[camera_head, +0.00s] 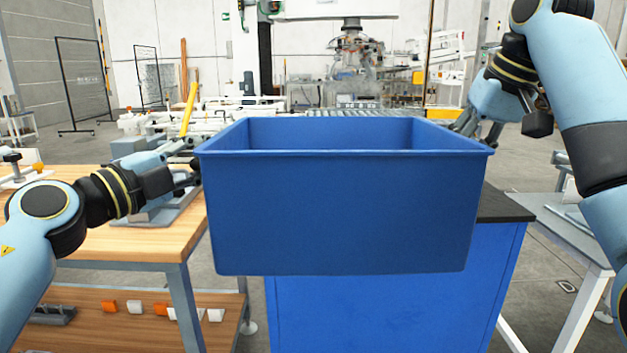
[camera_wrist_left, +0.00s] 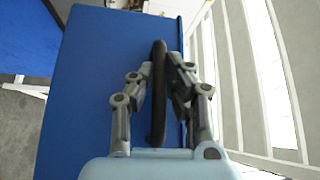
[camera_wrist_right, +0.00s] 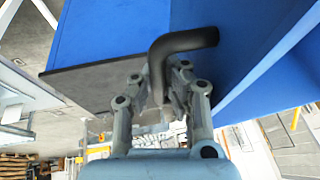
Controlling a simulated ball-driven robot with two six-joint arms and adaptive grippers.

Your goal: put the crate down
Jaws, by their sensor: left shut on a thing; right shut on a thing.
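A blue open-topped crate (camera_head: 340,215) is held level in the middle of the head view, and its inside looks empty. My left gripper (camera_head: 190,178) is at its left side. In the left wrist view the left fingers (camera_wrist_left: 160,75) are shut on a dark handle (camera_wrist_left: 157,110) beside the blue wall (camera_wrist_left: 90,80). My right gripper (camera_head: 482,128) is at the crate's right side. In the right wrist view its fingers (camera_wrist_right: 160,80) are shut on a dark bent handle (camera_wrist_right: 190,40). The crate's underside is hidden.
A blue cabinet (camera_head: 385,315) with a dark top (camera_head: 505,206) stands behind and below the crate, which hides most of that top. A wooden workbench (camera_head: 150,238) with equipment stands at left. A pale table (camera_head: 560,235) stands at right.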

